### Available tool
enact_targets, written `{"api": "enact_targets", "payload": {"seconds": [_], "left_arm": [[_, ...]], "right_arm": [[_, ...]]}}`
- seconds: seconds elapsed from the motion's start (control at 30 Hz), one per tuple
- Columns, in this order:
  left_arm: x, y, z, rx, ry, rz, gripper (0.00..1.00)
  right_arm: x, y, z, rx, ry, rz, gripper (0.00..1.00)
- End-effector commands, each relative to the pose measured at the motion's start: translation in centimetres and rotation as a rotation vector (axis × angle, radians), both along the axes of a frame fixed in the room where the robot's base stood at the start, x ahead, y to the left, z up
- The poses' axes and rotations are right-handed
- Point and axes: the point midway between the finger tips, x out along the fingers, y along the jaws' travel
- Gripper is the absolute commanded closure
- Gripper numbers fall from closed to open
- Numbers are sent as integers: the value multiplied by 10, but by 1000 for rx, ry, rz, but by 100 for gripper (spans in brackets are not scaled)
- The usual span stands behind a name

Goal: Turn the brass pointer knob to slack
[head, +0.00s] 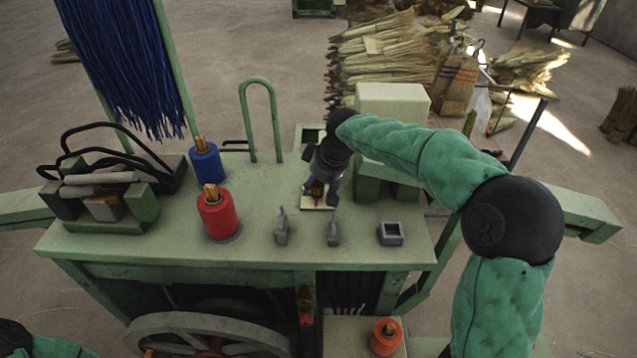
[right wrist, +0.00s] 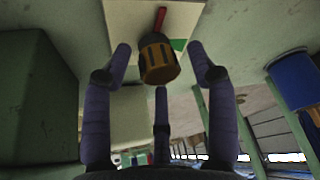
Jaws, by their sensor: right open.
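The knob (right wrist: 158,62) is brass with dark ribs and stands on a pale square plate (right wrist: 183,14). A red bar (right wrist: 160,18) extends from the knob toward the top of the right wrist view, and a green patch (right wrist: 179,44) lies on the plate beside the knob. In the head view the plate (head: 311,202) is on the green bench, and the knob (head: 318,188) is partly hidden by my right gripper (head: 320,184). My right gripper's fingers are open around the knob in the right wrist view (right wrist: 159,62), with visible gaps on both sides. My left gripper is out of view.
On the bench (head: 265,240) stand a red spool (head: 219,216), a blue spool (head: 206,163), two small grey brackets and a grey square socket (head: 391,234). A pale block (head: 392,104) stands close behind my right arm. A tool tray is at left.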

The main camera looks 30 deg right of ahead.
Motion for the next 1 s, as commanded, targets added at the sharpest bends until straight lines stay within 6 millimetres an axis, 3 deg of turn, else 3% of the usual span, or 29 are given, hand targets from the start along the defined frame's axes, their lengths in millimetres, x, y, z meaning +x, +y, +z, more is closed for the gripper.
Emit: {"api": "enact_targets", "payload": {"seconds": [0.17,0.37,0.4,1.0], "left_arm": [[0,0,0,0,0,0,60],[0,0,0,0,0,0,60],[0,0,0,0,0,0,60],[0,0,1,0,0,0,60]], "right_arm": [[0,0,0,0,0,0,42],[0,0,0,0,-1,0,93],[0,0,0,0,-1,0,95],[2,0,3,1,-7,105,95]]}}
